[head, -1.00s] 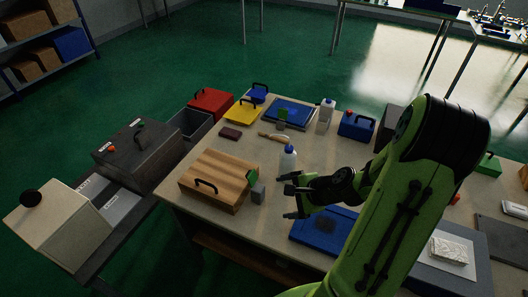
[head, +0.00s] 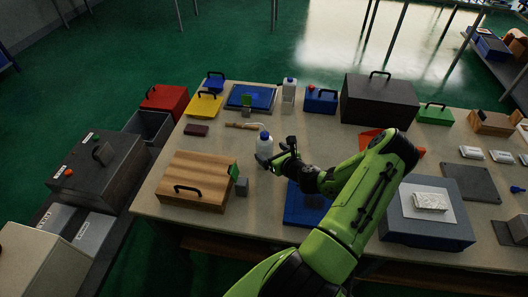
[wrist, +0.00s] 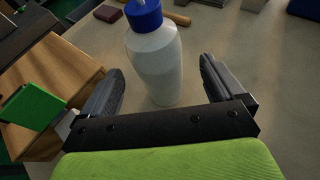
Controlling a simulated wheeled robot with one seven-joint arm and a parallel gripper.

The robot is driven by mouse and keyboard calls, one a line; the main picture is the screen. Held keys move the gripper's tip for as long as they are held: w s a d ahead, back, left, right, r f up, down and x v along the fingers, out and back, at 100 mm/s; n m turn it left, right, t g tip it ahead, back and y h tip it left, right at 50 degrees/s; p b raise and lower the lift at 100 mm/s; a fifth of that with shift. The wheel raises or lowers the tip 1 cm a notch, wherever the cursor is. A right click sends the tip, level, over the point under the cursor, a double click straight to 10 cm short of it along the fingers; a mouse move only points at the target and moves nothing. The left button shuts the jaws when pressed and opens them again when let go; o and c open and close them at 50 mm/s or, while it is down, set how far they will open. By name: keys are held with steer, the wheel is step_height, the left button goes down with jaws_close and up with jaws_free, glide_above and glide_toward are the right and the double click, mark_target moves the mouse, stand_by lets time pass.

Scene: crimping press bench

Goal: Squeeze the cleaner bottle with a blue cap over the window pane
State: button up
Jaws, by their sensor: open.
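A white bottle with a blue cap (head: 264,144) stands upright on the bench near its middle. My gripper (head: 273,156) is open at the bottle's near side. In the wrist view the bottle (wrist: 155,60) stands between the two spread fingers, with a gap on both sides; its top is cut off. A second white bottle with a blue cap (head: 289,91) stands at the back of the bench. I cannot tell for sure which thing is the window pane; a flat blue-framed panel (head: 240,103) lies at the back, and a blue slab (head: 293,214) lies partly behind my arm.
A wooden box with a black handle (head: 205,172) and a grey block with a green piece (head: 241,187) stand left of the gripper. A wooden-handled tool (head: 240,126) lies behind the bottle. A large dark box (head: 380,103) stands at the back right.

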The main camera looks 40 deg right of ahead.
steer(key=x, duration=0.5)
steer(key=shift+w+a, duration=0.15)
steer(key=shift+r, duration=0.1)
steer(key=c, duration=1.3)
